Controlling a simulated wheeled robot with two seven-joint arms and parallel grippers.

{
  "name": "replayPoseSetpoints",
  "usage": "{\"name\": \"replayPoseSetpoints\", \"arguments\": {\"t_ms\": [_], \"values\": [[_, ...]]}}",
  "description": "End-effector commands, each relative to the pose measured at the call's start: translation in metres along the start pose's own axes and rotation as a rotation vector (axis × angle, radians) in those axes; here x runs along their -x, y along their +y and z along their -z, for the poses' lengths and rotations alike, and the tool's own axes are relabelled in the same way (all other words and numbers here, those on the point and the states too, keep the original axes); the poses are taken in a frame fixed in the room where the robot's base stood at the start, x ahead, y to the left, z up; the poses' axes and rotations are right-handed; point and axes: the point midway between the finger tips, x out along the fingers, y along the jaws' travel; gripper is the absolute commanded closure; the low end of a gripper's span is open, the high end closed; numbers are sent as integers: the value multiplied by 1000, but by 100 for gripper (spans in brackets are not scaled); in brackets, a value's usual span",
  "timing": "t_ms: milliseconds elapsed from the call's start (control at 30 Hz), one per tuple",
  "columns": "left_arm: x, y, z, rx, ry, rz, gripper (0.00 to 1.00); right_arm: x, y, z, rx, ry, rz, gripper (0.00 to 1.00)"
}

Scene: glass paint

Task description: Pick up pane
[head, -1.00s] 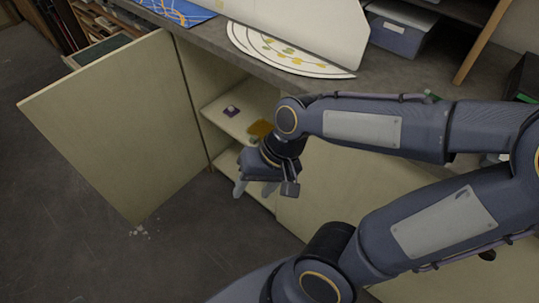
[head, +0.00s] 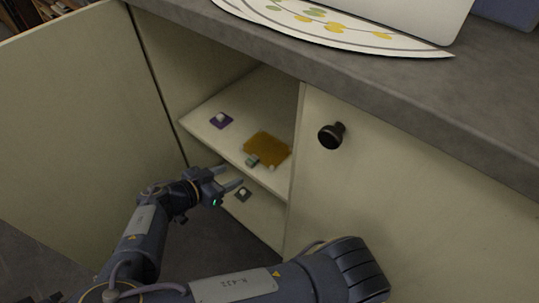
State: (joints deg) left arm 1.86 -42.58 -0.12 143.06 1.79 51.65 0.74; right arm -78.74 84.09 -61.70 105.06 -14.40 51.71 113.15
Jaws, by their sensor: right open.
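An amber pane (head: 268,148) lies flat on the upper shelf inside the open cabinet, near the shelf's front right. My right gripper (head: 232,176) is open and empty, just in front of and a little left of the shelf's front edge, with its fingers pointing into the cabinet. It is apart from the pane. My left gripper is not in view.
The cabinet's shelf (head: 197,118) also holds a purple square with a white knob (head: 221,120). A dark square with a pale knob (head: 243,194) sits on the level below. The open door (head: 75,110) stands left; a closed door with a black knob (head: 331,136) is right.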

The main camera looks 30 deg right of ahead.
Motion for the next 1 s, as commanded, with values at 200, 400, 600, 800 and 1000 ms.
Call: {"name": "replayPoseSetpoints", "arguments": {"t_ms": [200,400,600,800,1000], "values": [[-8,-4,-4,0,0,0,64,-8,-8,-1,-43,59,35,51],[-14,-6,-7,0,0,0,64,-32,-7,0,-41,57,32,51],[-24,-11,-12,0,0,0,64,-62,-6,2,-40,56,32,51],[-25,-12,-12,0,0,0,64,-74,-7,5,-40,56,34,51],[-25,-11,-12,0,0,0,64,-74,-7,5,-39,55,35,55]]}}
